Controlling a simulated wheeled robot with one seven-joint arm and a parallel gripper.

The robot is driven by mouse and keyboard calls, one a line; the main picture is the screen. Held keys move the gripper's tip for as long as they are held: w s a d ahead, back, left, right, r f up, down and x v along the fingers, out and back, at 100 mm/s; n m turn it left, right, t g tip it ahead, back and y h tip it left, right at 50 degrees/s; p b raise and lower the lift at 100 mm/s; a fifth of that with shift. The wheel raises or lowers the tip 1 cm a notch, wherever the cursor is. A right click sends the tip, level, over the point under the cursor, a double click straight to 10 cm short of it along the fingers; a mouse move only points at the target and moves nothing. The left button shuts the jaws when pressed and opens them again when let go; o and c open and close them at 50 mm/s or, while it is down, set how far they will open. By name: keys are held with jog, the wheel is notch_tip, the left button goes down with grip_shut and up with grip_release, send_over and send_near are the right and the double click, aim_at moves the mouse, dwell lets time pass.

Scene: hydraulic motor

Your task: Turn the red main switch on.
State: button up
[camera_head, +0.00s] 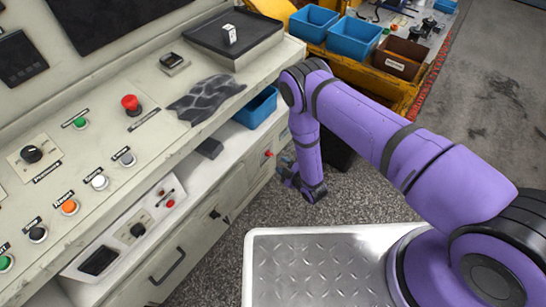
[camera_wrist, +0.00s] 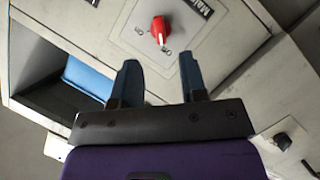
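The red main switch (camera_wrist: 160,30) is a rotary knob on a pale panel. It shows ahead of my gripper in the wrist view, with a partly cut-off "Main" label and small position markings beside it. Its white pointer mark is toward the lower end of the knob in that picture. In the head view the switch (camera_head: 268,153) is a small red spot on the cabinet's side. My gripper (camera_wrist: 157,62) is open and empty, its two dark fingers apart and short of the knob. In the head view my gripper (camera_head: 284,168) is beside the cabinet.
The control console (camera_head: 215,165) fills the left, with a red mushroom button (camera_head: 130,103) and several coloured buttons on top. A blue bin (camera_head: 257,106) is on its shelf. A black knob (camera_wrist: 282,141) is at lower right in the wrist view. Open floor (camera_head: 350,195) lies right of the cabinet.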

aim_at(272, 156)
jog(key=x, duration=0.7)
jog(key=shift+w+a, duration=0.1)
jog(key=shift+r, duration=0.1)
grip_shut()
